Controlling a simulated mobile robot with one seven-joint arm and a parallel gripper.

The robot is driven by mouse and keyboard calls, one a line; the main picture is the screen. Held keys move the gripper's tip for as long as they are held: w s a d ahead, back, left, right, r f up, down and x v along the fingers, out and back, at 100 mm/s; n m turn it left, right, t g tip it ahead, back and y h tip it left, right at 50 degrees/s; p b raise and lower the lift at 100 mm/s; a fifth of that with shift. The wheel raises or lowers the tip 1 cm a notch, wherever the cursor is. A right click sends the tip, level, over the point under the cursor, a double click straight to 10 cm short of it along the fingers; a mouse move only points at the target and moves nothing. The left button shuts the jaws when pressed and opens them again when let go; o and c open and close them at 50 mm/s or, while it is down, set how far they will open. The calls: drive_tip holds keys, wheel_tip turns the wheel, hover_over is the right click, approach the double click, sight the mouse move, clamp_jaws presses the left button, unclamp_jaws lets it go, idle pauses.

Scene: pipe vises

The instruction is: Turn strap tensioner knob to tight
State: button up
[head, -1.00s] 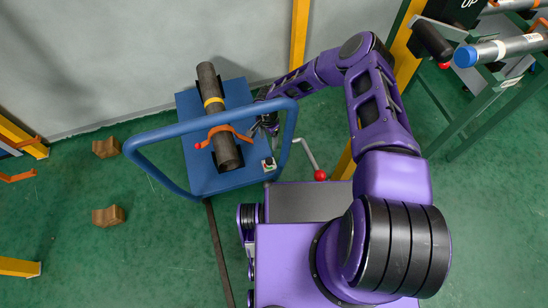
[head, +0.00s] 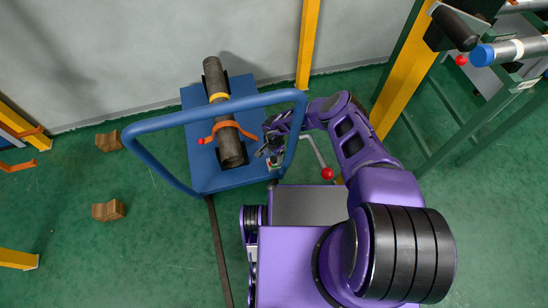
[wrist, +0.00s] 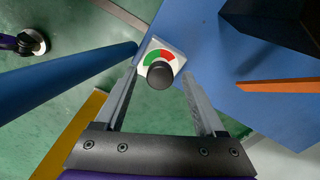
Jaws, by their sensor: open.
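The strap tensioner knob (wrist: 160,75) is a dark round knob on a white plate with a green and red dial (wrist: 168,54). The plate sits at a corner of the blue cart (head: 203,178). My gripper (wrist: 158,80) is open, with a finger on either side of the knob in the wrist view; I cannot tell whether they touch it. In the head view my gripper (head: 268,155) is at the cart's right edge and partly hides the dial. An orange strap (head: 228,125) crosses the dark pipe (head: 232,147) on the cart. The knob's pointer is not readable.
The cart's blue handle rail (head: 225,107) arches over the cart and passes close to my arm. A lever with a red ball (head: 327,173) stands right of the cart. Wooden blocks (head: 108,210) lie on the floor at left. A yellow post (head: 308,45) stands behind.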

drive_tip(key=shift+c, duration=0.4)
clamp_jaws()
drive_tip(key=shift+m, duration=0.4)
drive_tip(key=m, duration=0.2)
drive_tip(key=shift+m, duration=0.4)
drive_tip(key=m, duration=0.4)
drive_tip(key=shift+m, duration=0.3)
drive_tip(key=m, duration=0.4)
drive_tip(key=shift+m, duration=2.4)
